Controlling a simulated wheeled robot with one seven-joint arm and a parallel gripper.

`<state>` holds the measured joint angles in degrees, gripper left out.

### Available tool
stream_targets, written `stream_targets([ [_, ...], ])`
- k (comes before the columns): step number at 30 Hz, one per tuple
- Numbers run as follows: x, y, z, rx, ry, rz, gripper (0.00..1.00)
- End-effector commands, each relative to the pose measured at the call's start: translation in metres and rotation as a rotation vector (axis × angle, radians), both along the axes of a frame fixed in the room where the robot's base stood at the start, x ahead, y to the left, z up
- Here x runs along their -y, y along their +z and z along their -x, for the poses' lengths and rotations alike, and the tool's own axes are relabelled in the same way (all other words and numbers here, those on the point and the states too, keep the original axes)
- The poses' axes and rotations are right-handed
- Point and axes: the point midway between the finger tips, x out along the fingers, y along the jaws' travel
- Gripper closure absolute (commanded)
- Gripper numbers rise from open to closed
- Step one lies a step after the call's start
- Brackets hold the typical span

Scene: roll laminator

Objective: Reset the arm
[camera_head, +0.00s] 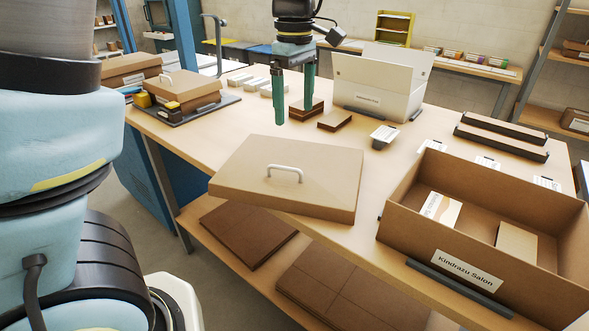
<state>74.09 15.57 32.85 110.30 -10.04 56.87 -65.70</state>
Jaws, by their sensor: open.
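My gripper (293,95) hangs from the arm at the upper middle of the head view, its two green fingers pointing down and apart. It is open, and I see nothing between the fingers. It is above the table (190,140), in front of a small stack of brown pieces (305,106). Whether the fingertips touch anything below, I cannot tell. My arm's larger links fill the left edge.
A flat tan box with a white handle (285,173) lies at the table's front. An open carton labelled Kindrazu Salon (400,205) stands at right. A white box (375,95) stands behind. More handled boxes (185,84) sit at left. Dark bars (500,140) lie at right.

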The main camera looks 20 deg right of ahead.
Motion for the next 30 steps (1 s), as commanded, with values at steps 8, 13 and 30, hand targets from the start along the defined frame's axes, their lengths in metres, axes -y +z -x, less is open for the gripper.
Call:
stream_targets([
  [8,0.000,0.000,0.000,0.000,0.000,0.000,0.00],
  [13,0.000,0.000,0.000,0.000,0.000,0.000,0.00],
  [30,0.000,0.051,0.000,0.000,0.000,0.000,0.00],
])
